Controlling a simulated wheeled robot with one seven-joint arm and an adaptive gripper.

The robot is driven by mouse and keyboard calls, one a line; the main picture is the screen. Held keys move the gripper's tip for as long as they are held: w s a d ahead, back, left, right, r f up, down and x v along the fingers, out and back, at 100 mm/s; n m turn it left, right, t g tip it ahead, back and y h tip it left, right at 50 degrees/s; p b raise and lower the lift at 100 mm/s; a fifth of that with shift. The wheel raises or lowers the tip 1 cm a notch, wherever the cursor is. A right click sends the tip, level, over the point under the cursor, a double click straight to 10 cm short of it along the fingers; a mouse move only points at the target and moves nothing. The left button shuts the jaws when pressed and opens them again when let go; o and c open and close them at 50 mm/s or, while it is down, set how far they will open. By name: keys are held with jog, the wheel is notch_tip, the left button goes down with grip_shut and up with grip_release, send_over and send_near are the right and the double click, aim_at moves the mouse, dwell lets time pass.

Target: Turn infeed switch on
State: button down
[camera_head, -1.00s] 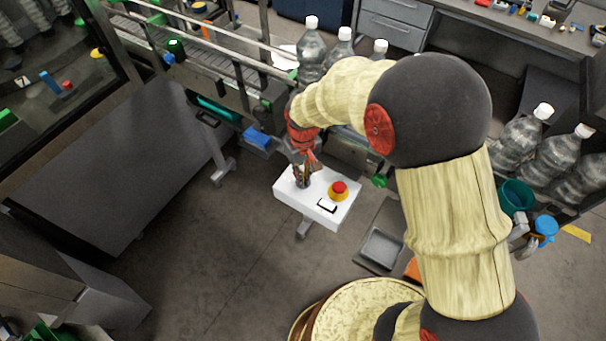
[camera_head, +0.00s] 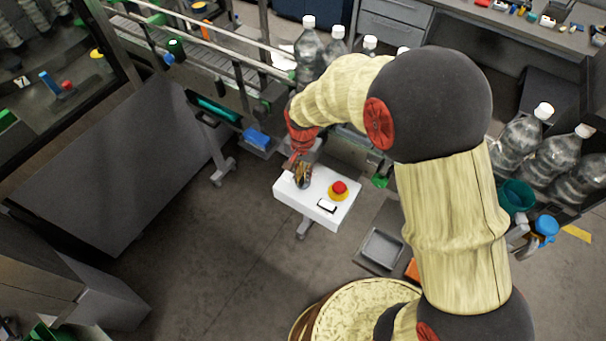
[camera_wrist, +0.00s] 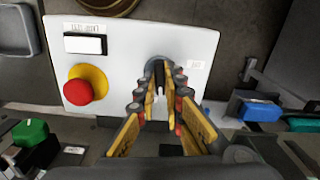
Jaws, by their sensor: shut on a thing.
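A white control box (camera_head: 330,212) stands on a post below the conveyor. My gripper (camera_wrist: 160,98) is shut on this switch, with a finger on each side. The fingers hide much of the knob, so I cannot tell its setting. In the head view my gripper (camera_head: 303,176) is at the left end of the box.
A red emergency button on a yellow base (camera_head: 338,189) and a white rectangular button (camera_head: 326,206) share the panel. The conveyor (camera_head: 190,55) runs behind, with several bottles (camera_head: 308,55) on it. A blue block (camera_head: 256,138) and a grey tray (camera_head: 382,248) are nearby.

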aim_at(303, 177)
jog(key=shift+m, duration=0.8)
jog(key=c, duration=2)
grip_release()
jog(key=shift+o, duration=0.5)
notch_tip(303, 177, up, 12)
